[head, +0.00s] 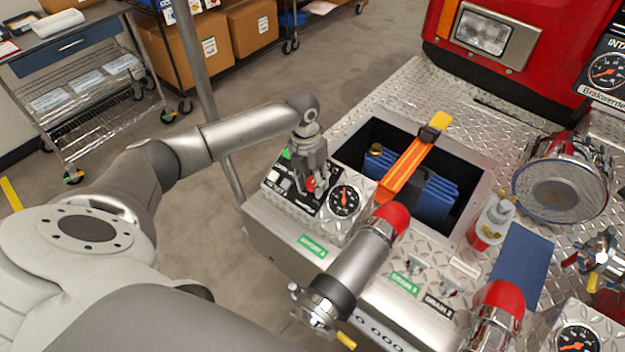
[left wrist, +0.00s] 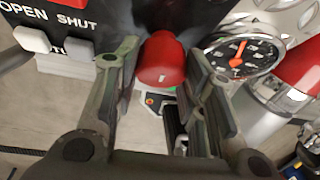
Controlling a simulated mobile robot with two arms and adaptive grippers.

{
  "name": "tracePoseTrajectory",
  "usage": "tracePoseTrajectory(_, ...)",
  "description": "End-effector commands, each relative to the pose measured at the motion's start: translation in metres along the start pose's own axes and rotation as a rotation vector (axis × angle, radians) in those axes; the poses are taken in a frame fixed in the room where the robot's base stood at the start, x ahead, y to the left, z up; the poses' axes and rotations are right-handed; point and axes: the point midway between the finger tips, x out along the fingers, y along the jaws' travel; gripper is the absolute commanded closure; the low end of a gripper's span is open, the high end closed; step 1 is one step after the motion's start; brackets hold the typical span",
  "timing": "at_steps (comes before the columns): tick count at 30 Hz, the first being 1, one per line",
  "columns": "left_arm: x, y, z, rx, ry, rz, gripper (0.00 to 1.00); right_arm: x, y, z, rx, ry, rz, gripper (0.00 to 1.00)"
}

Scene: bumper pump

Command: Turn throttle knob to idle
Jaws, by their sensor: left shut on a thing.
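The red throttle knob (left wrist: 161,60) sits on the dark control panel, with a white mark low on its face in the left wrist view. My left gripper (left wrist: 168,75) has one finger on each side of the knob and is shut on it. In the head view my left gripper (head: 312,183) reaches down onto the panel (head: 283,181), and the knob (head: 310,184) shows small and red between the fingers. A round gauge (head: 344,202) with a red needle is just right of the knob. My right gripper is not in view.
A red-capped metal pipe (head: 362,258) stands in front right of the gauge. An open bay (head: 480,192) holding blue folded hose lies behind. A cart (head: 75,80) stands at the back left.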

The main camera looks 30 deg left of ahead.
Motion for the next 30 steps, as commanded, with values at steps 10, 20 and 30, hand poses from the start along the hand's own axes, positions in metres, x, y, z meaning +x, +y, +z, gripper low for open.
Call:
tracePoseTrajectory(10, 0.000, 0.002, 0.000, -0.239, -0.013, -0.145, 0.86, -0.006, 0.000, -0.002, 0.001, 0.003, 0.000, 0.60)
tracePoseTrajectory(20, 0.001, 0.003, -0.001, -0.508, -0.027, -0.308, 0.86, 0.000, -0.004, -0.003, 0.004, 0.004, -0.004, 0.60)
tracePoseTrajectory(30, 0.003, 0.004, -0.002, -0.785, -0.042, -0.474, 0.86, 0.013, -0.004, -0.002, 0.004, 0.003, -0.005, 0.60)
